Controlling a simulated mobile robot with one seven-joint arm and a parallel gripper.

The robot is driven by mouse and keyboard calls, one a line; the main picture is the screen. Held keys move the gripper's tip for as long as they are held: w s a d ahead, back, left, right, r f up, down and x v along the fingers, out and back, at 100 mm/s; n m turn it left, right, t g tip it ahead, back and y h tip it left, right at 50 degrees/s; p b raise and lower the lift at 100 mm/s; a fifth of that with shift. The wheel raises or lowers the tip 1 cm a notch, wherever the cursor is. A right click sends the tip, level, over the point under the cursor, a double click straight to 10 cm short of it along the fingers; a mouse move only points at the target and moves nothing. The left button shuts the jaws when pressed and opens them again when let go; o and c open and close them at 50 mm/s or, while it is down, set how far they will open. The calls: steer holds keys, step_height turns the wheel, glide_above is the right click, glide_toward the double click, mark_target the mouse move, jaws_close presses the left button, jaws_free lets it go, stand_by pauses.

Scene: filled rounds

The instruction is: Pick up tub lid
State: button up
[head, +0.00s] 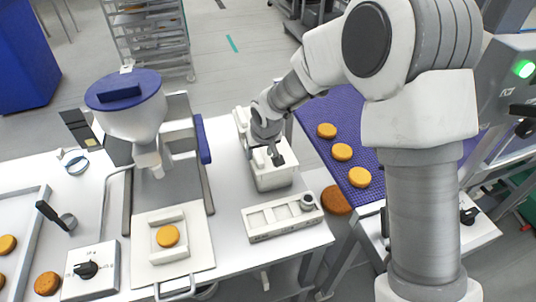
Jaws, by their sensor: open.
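A small white tub (274,181) stands near the right side of the white worktable. My gripper (275,157) reaches down from my arm to the top of this tub, its jaws open. A dark grey part shows at the tub's top beside the fingers. I cannot tell whether it belongs to the lid or to my fingers. The tub lid itself is not clearly made out, as my gripper and wrist cover much of the tub's top. Whether the fingers touch anything there is too small to tell.
A white compartment tray (270,221) with a small metal cup (307,202) lies just in front. A blue-lidded hopper machine (123,105) stands left. A purple conveyor (345,118) with several orange rounds runs on the right. A brown round (336,200) lies beyond the table's right edge.

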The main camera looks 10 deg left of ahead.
steer(key=shift+x, duration=1.25)
steer(key=shift+c, duration=0.3)
jaws_close()
